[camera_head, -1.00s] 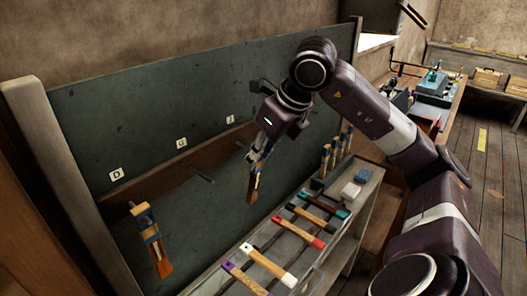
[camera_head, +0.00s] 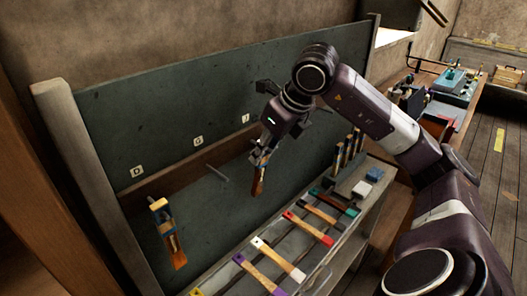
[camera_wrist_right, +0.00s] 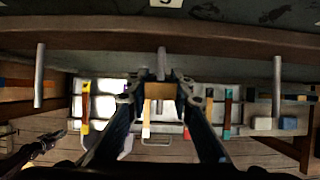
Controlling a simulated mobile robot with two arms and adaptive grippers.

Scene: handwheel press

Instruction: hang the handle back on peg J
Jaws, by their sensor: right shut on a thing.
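My right gripper (camera_head: 262,156) is shut on a wooden handle (camera_head: 259,181), which hangs down from the fingers in front of the dark green board (camera_head: 185,115). In the right wrist view the fingertips (camera_wrist_right: 160,82) close on the handle's brown end (camera_wrist_right: 160,91). A bare grey peg (camera_wrist_right: 161,62) stands just beyond it, under a label cut off at the top edge. I cannot tell whether handle and peg touch. In the head view label J (camera_head: 245,118) is up and left of the gripper; its peg is hidden there.
A bare peg (camera_head: 217,173) sits below label G (camera_head: 198,141). Another handle (camera_head: 168,235) hangs below label D (camera_head: 137,170). A slatted rack (camera_head: 335,259) below holds several colour-tipped handles.

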